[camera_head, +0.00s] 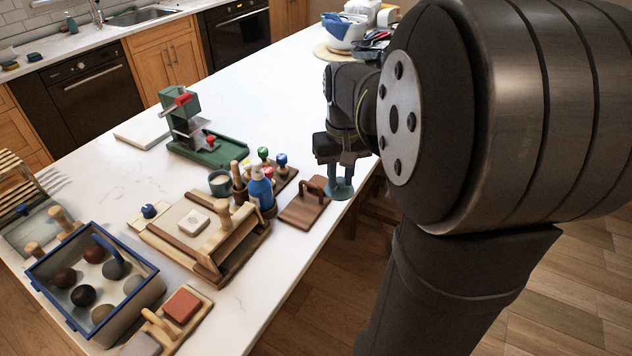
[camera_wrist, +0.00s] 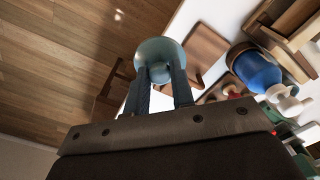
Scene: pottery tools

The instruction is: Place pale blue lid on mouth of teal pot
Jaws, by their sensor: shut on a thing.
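The pale blue lid (camera_head: 341,190) is held in my gripper (camera_head: 339,176), which points down near the right edge of the white counter. In the wrist view the round lid (camera_wrist: 157,50) sits at the fingertips, with my gripper (camera_wrist: 160,74) shut on its knob. A small teal pot (camera_head: 219,184) with an open round mouth stands left of the blue bottle, well to the left of my gripper. I cannot make out the teal pot in the wrist view.
A brown board with a handle (camera_head: 304,210) lies just left of the lid. A blue bottle (camera_head: 262,190) and colour-topped stamps (camera_head: 281,161) stand between lid and pot. A green press (camera_head: 205,145) stands behind. Clear counter (camera_head: 270,100) lies beyond.

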